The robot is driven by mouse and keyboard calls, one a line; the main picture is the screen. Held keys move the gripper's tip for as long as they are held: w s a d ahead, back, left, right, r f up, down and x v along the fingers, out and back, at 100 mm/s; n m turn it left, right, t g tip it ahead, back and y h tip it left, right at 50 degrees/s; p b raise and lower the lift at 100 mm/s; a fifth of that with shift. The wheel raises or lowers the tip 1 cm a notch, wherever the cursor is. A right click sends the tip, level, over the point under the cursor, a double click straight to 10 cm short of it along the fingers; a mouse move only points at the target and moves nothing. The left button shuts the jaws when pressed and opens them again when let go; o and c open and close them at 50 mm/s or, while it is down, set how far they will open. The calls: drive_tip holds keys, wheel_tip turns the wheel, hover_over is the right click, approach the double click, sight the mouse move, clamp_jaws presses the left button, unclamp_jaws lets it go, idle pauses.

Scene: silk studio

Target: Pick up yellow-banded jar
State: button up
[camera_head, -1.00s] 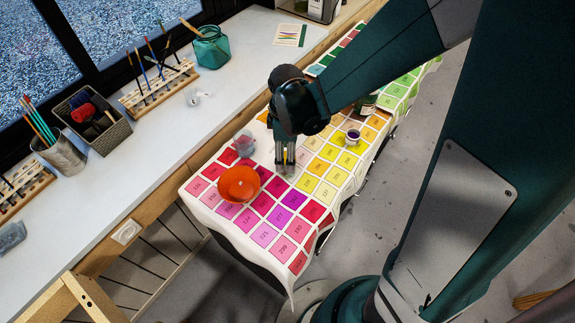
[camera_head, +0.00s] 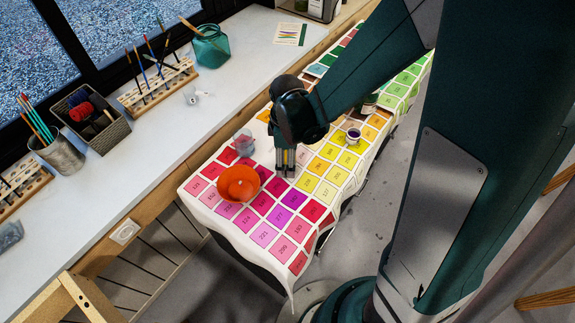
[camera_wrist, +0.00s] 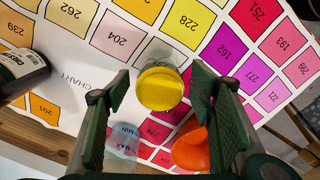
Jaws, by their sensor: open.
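A small round jar (camera_wrist: 160,92) with yellow showing lies between my fingers in the wrist view, above the white chart cloth. It looks like the yellow-banded jar, seen from above. My gripper (camera_wrist: 159,74) is open, with one finger on each side of the jar and gaps between. In the head view my gripper (camera_head: 286,163) points down at the cloth and hides the jar there. Whether the fingertips are level with the jar cannot be told.
An orange bowl (camera_head: 239,183) and a clear cup (camera_head: 243,144) stand close to the left of my gripper. A small white pot with purple contents (camera_head: 353,135) stands to the right. A dark bottle (camera_wrist: 20,72) lies left in the wrist view.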

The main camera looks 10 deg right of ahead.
drive_tip(key=shift+f+b, duration=0.45)
drive_tip(key=shift+f, duration=1.45)
drive_tip(key=c, duration=1.1)
drive_tip(key=shift+r, duration=0.25)
drive_tip(key=shift+r+p, duration=1.3)
drive_tip(key=shift+r, duration=3.45)
